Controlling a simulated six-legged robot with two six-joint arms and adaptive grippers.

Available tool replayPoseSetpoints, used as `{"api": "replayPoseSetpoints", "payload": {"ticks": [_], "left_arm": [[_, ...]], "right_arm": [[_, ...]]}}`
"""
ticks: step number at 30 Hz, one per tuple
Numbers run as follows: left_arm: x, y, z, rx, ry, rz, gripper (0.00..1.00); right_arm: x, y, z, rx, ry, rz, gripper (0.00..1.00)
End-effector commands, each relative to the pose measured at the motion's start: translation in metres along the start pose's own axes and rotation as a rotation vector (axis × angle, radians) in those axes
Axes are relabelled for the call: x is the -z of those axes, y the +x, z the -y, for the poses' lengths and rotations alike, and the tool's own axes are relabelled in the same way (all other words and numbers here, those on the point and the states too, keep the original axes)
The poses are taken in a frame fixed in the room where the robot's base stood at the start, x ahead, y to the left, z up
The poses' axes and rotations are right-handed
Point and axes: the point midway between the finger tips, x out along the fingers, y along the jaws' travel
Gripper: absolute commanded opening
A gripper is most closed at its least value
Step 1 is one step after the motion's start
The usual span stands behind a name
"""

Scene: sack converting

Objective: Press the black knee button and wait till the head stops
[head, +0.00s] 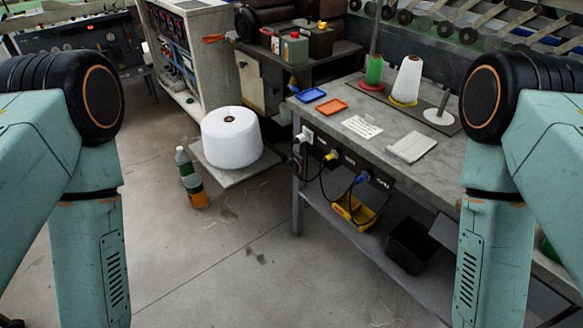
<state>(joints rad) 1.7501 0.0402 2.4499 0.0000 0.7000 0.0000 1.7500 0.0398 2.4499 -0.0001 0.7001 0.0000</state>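I cannot make out a black knee button or a machine head for certain in the head view. The grey workbench (440,150) stands at the right, with a dark strip of sockets and plugs (345,165) along its front edge. My two arms hang down at the left and right sides of the picture. Both grippers are out of the picture below, so their state is hidden. My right arm covers part of the bench's right end.
A white thread cone (232,140) sits on a low board on the floor. A bottle (190,178) stands beside it. A yellow tray (354,212) and a black bin (411,245) are under the bench. Blue (310,95) and orange (331,107) trays lie on top. Front-centre floor is clear.

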Motion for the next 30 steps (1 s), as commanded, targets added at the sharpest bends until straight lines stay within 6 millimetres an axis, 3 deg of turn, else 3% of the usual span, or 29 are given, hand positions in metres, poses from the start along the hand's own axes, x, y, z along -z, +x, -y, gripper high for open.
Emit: {"api": "replayPoseSetpoints", "payload": {"ticks": [5,19,30], "left_arm": [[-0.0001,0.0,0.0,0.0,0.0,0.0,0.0],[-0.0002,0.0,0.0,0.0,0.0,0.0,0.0],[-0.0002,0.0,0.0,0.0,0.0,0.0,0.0]], "right_arm": [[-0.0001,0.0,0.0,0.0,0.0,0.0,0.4],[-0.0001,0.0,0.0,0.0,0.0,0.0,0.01],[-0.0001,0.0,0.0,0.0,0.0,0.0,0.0]]}}
